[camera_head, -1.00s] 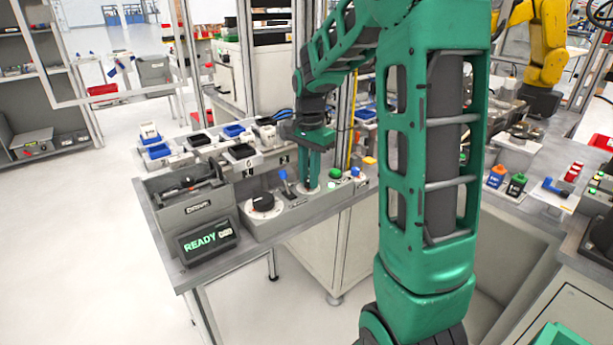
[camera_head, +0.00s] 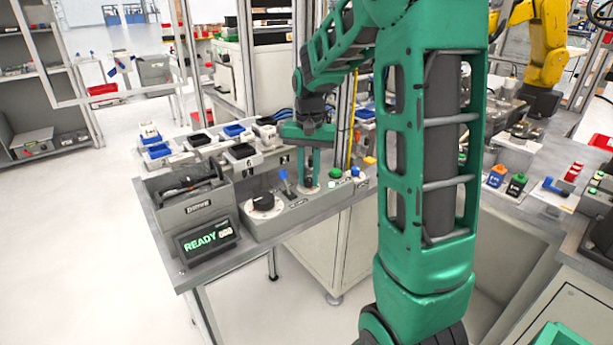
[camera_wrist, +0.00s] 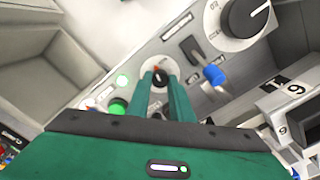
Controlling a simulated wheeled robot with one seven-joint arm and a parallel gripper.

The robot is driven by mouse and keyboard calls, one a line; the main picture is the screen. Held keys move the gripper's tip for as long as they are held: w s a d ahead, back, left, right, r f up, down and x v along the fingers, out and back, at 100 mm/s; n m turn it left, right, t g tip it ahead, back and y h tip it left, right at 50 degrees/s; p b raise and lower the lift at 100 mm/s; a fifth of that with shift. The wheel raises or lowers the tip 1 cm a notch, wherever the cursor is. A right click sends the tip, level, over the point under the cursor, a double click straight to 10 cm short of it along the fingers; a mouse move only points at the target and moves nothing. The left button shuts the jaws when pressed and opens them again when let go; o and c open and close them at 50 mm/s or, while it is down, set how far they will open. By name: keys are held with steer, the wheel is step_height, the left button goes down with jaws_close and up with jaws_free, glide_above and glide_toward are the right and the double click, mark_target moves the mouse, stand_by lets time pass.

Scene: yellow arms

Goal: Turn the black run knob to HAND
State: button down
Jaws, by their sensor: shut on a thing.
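The small black run knob (camera_wrist: 159,73) with a red mark sits on a pale round plate in the wrist view. My gripper (camera_wrist: 161,80) is shut on this knob, with one green finger on each side of it. In the head view my gripper (camera_head: 309,184) points straight down at the grey control panel (camera_head: 262,228), between the blue-tipped lever and the green button. The fingers hide part of the knob and its plate, and I cannot read the position labels there.
A larger black dial (camera_head: 263,202) with a white pointer is at the panel's left. A display (camera_head: 207,241) reads READY. Bins stand behind.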

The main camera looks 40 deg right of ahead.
mark_target(308, 178)
steer(key=n, duration=0.6)
steer(key=shift+w+r, duration=0.1)
steer(key=shift+w, duration=0.1)
steer(key=n, duration=0.5)
steer(key=shift+n, duration=0.4)
steer(key=c, duration=1.8)
jaws_free()
steer(key=shift+o, duration=1.2)
steer(key=shift+a, duration=0.1)
step_height(308, 178, up, 11)
steer(key=shift+f, duration=0.2)
